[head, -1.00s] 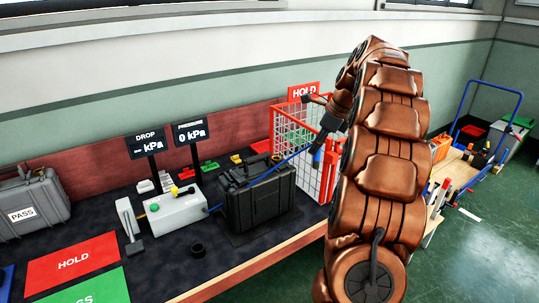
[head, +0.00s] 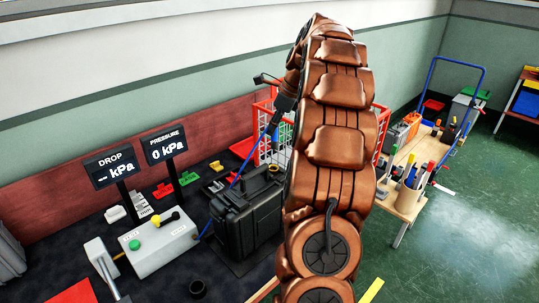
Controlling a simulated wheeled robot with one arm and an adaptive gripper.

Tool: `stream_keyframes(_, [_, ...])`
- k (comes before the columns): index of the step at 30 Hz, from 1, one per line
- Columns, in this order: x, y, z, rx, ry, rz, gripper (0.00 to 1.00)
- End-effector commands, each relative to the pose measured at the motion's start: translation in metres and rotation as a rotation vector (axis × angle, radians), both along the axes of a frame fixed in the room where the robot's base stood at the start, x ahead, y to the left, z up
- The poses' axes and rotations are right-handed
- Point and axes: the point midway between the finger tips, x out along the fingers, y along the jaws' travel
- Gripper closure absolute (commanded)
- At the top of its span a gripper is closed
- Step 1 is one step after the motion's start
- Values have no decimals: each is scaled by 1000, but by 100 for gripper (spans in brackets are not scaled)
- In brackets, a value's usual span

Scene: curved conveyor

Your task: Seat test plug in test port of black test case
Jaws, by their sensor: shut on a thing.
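The black test case (head: 248,222) stands closed on the dark bench mat, with its handle on top. My gripper (head: 274,124) is above the case and slightly right of it, partly hidden by my brown arm. It is shut on the test plug (head: 270,134), of which only a little blue shows. A blue hose runs from the plug down to the left and passes behind the case. It shows again at the grey test box (head: 160,243), left of the case. The plug is apart from the case. I cannot make out the test port.
A red wire basket (head: 266,98) stands behind the case, largely hidden by my arm. Two displays on posts, DROP (head: 115,166) and PRESSURE (head: 164,145), rise behind the test box. A black ring (head: 198,288) lies in front. A loaded cart (head: 408,196) stands right.

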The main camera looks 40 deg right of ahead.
Motion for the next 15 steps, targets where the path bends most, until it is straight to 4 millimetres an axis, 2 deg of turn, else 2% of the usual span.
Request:
stream_keyframes(9, [-2,2,-42,7,6,0,100])
stream_keyframes(15, [-1,1,-55,4,3,0,100])
